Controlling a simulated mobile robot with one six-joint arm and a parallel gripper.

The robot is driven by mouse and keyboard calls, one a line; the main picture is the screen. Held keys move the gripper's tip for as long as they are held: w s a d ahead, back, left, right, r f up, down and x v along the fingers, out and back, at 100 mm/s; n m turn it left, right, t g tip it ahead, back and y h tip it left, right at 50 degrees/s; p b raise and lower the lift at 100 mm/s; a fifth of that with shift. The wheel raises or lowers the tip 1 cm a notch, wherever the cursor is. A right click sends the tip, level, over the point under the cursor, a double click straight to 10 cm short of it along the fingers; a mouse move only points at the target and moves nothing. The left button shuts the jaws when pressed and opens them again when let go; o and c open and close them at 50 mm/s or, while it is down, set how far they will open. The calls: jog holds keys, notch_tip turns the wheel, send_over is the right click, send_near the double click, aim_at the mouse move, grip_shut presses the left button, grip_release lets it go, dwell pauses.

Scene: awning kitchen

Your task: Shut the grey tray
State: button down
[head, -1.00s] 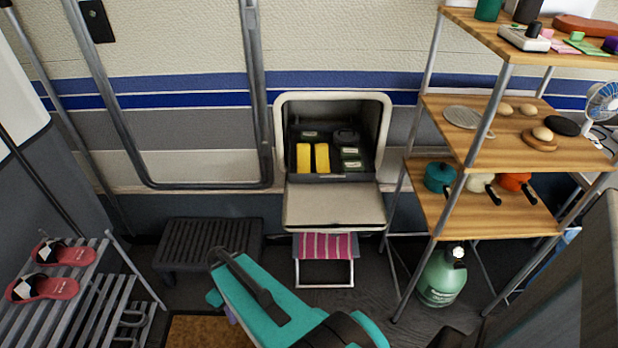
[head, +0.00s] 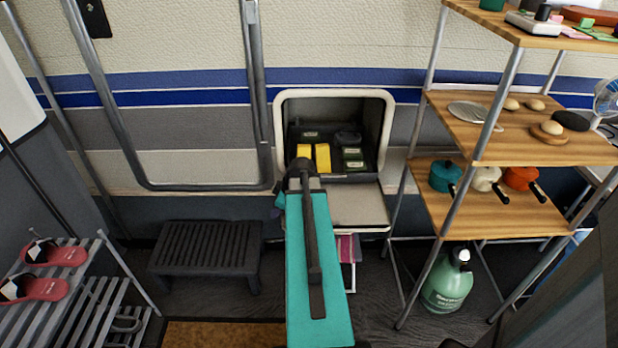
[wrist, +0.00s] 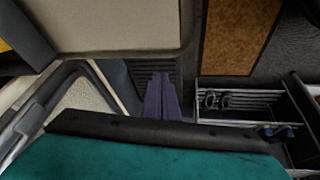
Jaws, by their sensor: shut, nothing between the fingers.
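The grey tray (head: 350,177) sits in the open wall compartment above the lowered flap (head: 355,205). It holds two yellow boxes (head: 322,157) and several dark items. My arm covers part of its front left in the head view. A dark grey edge, probably the tray (wrist: 28,35), shows at the upper left of the wrist view beside a yellow patch.
A dark step stool (head: 205,250) stands left of my arm. A shelf rack (head: 515,200) with pans and a green bottle (head: 447,282) stand to the right. A folding stool with a striped seat (head: 348,247) is under the flap, partly hidden.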

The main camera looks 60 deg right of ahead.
jog(key=s+d+r+t+h+b, duration=0.1)
jog(key=s+d+r, duration=0.3)
jog(key=d, duration=0.3)
jog(key=s+d+r+n+t+h+b, duration=0.1)
jog(key=s+d+r, duration=0.2)
jog(key=d+r, duration=0.4)
jog(key=shift+s+d+n+h, duration=0.3)
jog(key=shift+s+d, duration=0.1)
jog(key=shift+w+f, duration=0.1)
jog(key=shift+f, duration=0.05)
jog(key=x, duration=1)
jog(key=shift+w+d+b, duration=0.3)
jog(key=shift+d, duration=0.15)
jog(key=shift+w+d, duration=0.85)
jog(key=shift+d, duration=0.35)
jog(key=shift+d, duration=0.1)
